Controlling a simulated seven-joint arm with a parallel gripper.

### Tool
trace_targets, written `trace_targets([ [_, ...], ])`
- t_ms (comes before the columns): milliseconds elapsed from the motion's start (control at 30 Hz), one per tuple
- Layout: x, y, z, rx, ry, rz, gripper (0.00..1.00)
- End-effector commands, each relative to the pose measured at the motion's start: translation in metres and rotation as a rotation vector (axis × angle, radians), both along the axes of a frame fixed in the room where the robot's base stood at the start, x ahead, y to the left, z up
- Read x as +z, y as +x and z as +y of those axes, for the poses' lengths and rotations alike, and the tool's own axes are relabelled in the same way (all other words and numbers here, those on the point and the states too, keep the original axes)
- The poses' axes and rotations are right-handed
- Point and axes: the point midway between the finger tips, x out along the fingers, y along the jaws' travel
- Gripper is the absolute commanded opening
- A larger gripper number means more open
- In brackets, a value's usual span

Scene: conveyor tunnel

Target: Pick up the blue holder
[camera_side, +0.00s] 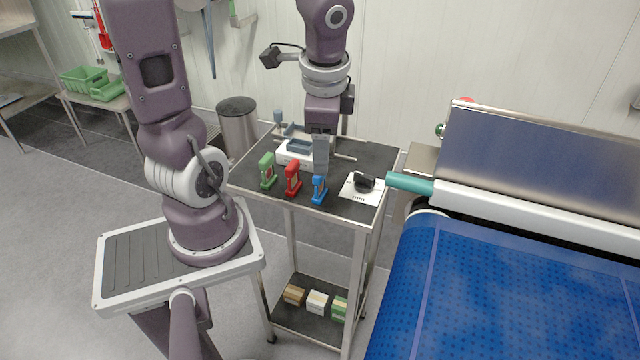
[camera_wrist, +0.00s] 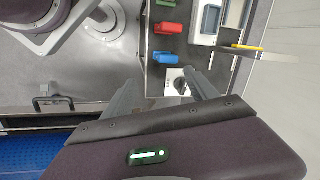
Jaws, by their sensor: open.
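The blue holder (camera_side: 319,190) stands upright at the front edge of the cart top, at the right end of a row with the red holder (camera_side: 292,180) and the green holder (camera_side: 267,171). In the wrist view the blue holder (camera_wrist: 163,57) shows just beyond my fingertips, with the red holder (camera_wrist: 168,28) past it. My gripper (camera_side: 321,172) points down over the cart, close above and behind the blue holder. In the wrist view my gripper (camera_wrist: 162,77) has its two fingers wide apart with nothing held between them.
A white plate with a black part (camera_side: 364,181) lies right of the blue holder. A white box with grey trays (camera_side: 295,152) stands behind the row. A teal roller end (camera_side: 408,183) of the blue conveyor (camera_side: 490,290) juts toward the cart's right edge. Small boxes (camera_side: 317,302) sit on the lower shelf.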

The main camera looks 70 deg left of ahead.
Motion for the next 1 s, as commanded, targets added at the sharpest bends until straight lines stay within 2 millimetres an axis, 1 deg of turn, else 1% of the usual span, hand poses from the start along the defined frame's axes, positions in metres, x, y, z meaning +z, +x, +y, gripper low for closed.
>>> trace_targets([
  [33,-0.020,0.005,0.015,-0.059,-0.042,0.066,0.67],
  [100,-0.040,0.011,0.028,-0.162,-0.104,0.109,0.67],
  [200,-0.059,0.018,0.039,-0.261,-0.174,0.119,0.67],
  [367,-0.074,0.021,0.043,-0.318,-0.211,0.111,0.67],
  [467,-0.089,0.019,0.042,-0.319,-0.211,0.112,0.67],
  [600,-0.115,0.013,0.042,-0.319,-0.211,0.115,0.67],
  [700,-0.131,0.014,0.042,-0.316,-0.210,0.113,0.67],
  [800,-0.137,0.014,0.043,-0.314,-0.207,0.110,0.67],
  [967,-0.137,0.014,0.043,-0.312,-0.206,0.110,0.67],
  [1000,-0.137,0.014,0.043,-0.312,-0.206,0.110,0.63],
])
